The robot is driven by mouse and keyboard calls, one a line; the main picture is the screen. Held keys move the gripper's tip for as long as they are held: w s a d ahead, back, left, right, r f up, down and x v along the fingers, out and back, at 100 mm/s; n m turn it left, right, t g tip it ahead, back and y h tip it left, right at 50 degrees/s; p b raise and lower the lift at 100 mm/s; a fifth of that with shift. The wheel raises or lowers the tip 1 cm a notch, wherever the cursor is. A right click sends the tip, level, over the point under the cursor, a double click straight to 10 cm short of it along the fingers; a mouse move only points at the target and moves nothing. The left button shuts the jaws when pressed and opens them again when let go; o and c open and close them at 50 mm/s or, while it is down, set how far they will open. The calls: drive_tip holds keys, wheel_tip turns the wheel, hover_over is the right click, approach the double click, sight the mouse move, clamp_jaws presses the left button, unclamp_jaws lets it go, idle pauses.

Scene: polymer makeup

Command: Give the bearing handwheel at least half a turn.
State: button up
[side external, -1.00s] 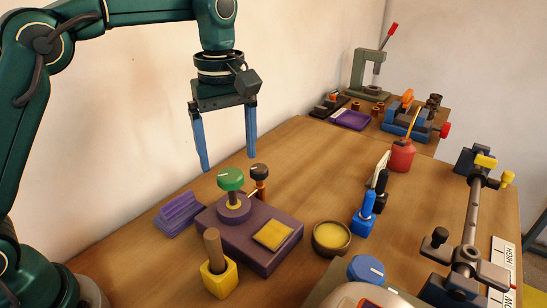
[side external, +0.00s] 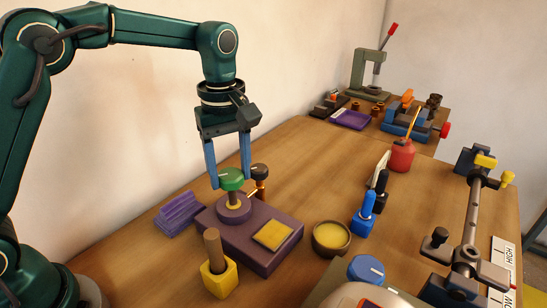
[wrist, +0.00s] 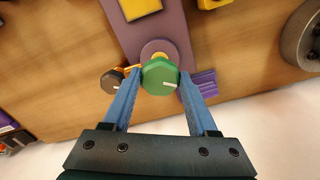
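A green round knob (side external: 231,179) with a white mark stands on a round purple hub (side external: 233,208) on a purple block (side external: 258,250). I take this knob for the handwheel; no label shows. In the wrist view the green knob (wrist: 160,77) sits between my blue fingertips, its white mark pointing right. My gripper (side external: 230,183) reaches down from above, one finger on each side of the knob. The fingers appear to touch its sides at its height. My gripper also shows in the wrist view (wrist: 160,76), with no clear gap at the knob.
A black knob (side external: 259,171) stands close behind the green one. A ribbed purple piece (side external: 180,214) lies to the left. A yellow block with a brown peg (side external: 213,250), a round bowl (side external: 331,238) and a blue handled tool (side external: 363,215) stand nearby.

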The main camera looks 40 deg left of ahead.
drive_tip(key=shift+m, duration=0.4)
drive_tip(key=m, duration=0.4)
drive_tip(key=shift+m, duration=0.3)
drive_tip(key=m, duration=0.4)
drive_tip(key=shift+r+m, duration=0.1)
drive_tip(key=shift+m, duration=0.2)
drive_tip(key=m, duration=0.5)
drive_tip(key=shift+a+m, duration=0.1)
drive_tip(key=shift+m, duration=2.3)
drive_tip(key=o, duration=1.4)
